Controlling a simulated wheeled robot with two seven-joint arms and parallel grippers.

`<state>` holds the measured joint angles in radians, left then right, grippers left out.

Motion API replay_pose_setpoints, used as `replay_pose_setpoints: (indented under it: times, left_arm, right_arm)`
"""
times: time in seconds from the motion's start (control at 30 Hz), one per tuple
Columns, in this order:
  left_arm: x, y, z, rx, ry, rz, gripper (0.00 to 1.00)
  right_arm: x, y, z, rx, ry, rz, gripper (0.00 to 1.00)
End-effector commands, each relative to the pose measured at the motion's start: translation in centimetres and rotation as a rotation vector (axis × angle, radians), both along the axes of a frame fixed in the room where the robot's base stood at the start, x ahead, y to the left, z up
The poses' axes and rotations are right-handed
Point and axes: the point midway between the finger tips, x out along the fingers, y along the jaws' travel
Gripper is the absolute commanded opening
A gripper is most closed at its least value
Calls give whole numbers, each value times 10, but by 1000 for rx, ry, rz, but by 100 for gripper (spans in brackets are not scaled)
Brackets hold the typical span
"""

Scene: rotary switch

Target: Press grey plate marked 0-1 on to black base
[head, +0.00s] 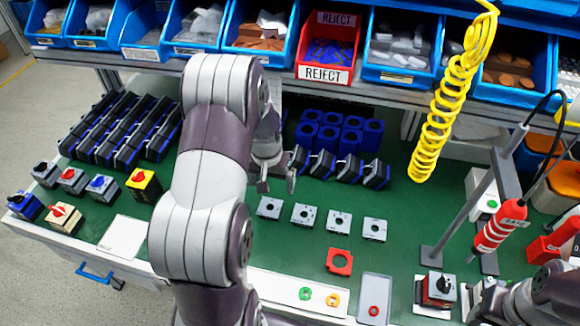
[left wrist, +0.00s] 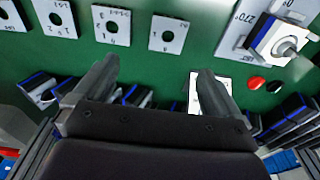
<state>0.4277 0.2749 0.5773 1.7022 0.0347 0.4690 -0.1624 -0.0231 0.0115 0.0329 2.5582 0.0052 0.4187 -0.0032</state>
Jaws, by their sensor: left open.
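Several square grey plates with dark centre holes lie in a row on the green bench, one of them the left plate (head: 270,207). In the left wrist view they lie along the top, including one plate (left wrist: 167,33) with small marks; I cannot make out which is marked 0-1. Black bases with blue edges (head: 349,167) lean in a row behind the plates. My left gripper (head: 277,184) is open and empty above the bench, just behind the left plate; its two fingers (left wrist: 155,80) show apart. My right arm shows at the bottom right, its fingers unclear (head: 484,297).
Assembled switches (head: 64,217) stand at the left. A red square plate (head: 339,261) and a grey tray (head: 374,290) lie at the front. A red hanging screwdriver (head: 498,228) and its stand occupy the right. Blue bins (head: 398,45) line the shelf above.

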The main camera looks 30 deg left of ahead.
Motion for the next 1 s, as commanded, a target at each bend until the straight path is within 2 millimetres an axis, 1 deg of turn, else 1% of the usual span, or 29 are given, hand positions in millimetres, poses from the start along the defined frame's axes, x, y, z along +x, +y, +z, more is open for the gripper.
replay_pose_setpoints:
  times: [0.03, 0.07, 0.2, 0.3, 0.47, 0.6, 0.7, 0.8, 0.97, 1.0]
  left_arm:
    - [0, 6, 0, -3, 5, 10, 98]
    - [1, 8, -6, -3, 6, 13, 98]
    - [4, 10, -43, -3, 5, 14, 98]
    - [7, 11, -62, -1, 3, 14, 98]
    - [8, 11, -80, -1, 2, 13, 98]
    - [8, 11, -106, -1, 3, 12, 98]
    - [10, 12, -121, 0, 0, 12, 98]
    - [11, 12, -126, 0, -1, 13, 98]
    - [11, 13, -126, 0, -1, 12, 98]
    - [11, 13, -126, 0, -2, 12, 85]
  right_arm:
    - [-1, 0, 10, 0, 2, 0, 43]
    - [-1, 0, 9, 0, 2, 0, 43]
    - [-1, 0, 8, 0, 3, 0, 43]
    - [-1, 0, 9, 0, 3, 0, 43]
    - [-1, 0, 12, 0, 3, 0, 43]
    - [-1, 0, 20, 0, 2, 0, 43]
    - [-1, 0, 19, 0, 2, 0, 43]
    - [-1, 0, 19, 0, 2, 0, 43]
    - [-1, 0, 19, 0, 2, 0, 43]
    - [-1, 0, 19, 0, 2, 0, 43]
